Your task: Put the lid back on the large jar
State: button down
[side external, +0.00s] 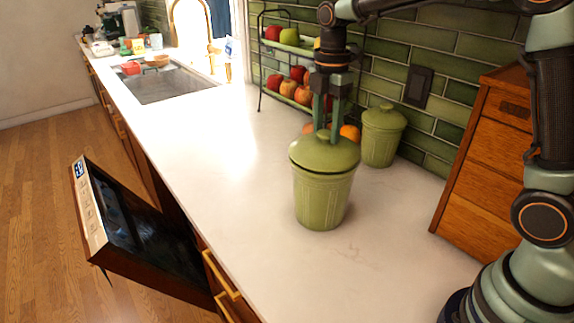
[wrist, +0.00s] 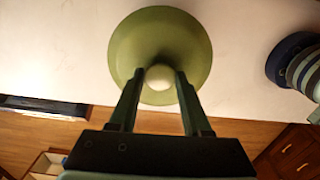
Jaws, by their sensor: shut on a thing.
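The large green jar (side external: 320,200) stands upright on the white counter. Its green lid (side external: 324,153) lies over the jar's mouth, slightly tilted in the side view; whether it is fully seated I cannot tell. My gripper (side external: 321,128) points down from above and is shut on the lid's knob. In the wrist view the round lid (wrist: 160,45) fills the top middle, with its pale knob (wrist: 159,77) between the fingertips of my gripper (wrist: 157,80). The jar's body is hidden beneath the lid in that view.
A smaller lidded green jar (side external: 382,136) stands behind, near the tiled wall. A tiered fruit rack (side external: 290,75) is at the back, and a wooden drawer box (side external: 487,165) at right. The dishwasher door (side external: 130,230) hangs open at left. Counter left of the jar is clear.

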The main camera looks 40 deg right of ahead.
grip_release()
dwell(0.4)
jog(key=shift+r, duration=0.1)
jog(key=shift+r, duration=2.15)
grip_shut()
